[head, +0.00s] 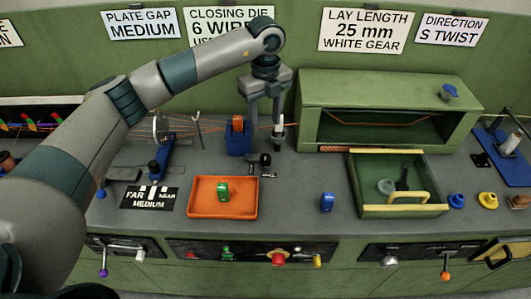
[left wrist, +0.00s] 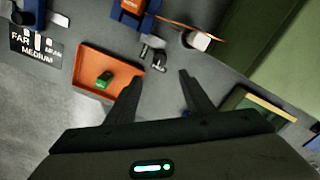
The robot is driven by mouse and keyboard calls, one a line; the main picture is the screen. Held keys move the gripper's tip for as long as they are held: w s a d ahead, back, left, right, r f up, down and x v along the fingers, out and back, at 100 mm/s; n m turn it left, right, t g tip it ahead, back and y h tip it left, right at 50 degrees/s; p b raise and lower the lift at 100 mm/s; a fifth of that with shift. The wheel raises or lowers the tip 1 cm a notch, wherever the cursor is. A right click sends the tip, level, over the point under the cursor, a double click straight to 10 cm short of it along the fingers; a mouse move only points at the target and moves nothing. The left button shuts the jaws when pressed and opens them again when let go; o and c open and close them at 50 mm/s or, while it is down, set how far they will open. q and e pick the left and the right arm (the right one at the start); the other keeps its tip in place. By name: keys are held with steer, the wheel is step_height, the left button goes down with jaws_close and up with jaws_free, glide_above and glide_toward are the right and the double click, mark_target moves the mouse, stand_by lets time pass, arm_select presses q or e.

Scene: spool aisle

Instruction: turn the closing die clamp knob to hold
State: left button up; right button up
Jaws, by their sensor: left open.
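My left gripper (head: 265,122) hangs fingers down over the back middle of the bench, open and empty. In the left wrist view its two fingers (left wrist: 160,78) are spread with nothing between them. A small black handle-like part (head: 259,159), which looks like the clamp knob, sits on the bench below the gripper. It also shows in the left wrist view (left wrist: 154,57), just beyond the fingertips and apart from them. A blue holder (head: 238,143) with an orange block stands left of the gripper. I cannot read the knob's setting. My right gripper is not in view.
An orange tray (head: 222,216) with a green block (head: 223,190) lies in front. A small blue block (head: 327,202) stands to its right. A green open drawer (head: 400,211) and cabinet (head: 345,90) are at right. Orange wires (head: 205,131) cross behind the gripper.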

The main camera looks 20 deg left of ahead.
mark_target(265, 156)
arm_select(q)
step_height(265, 156, down, 14)
steer(key=p, duration=0.5)
steer(key=shift+r, duration=0.2)
steer(key=shift+f, duration=0.6)
steer(key=shift+c, duration=0.3)
steer(key=c, duration=1)
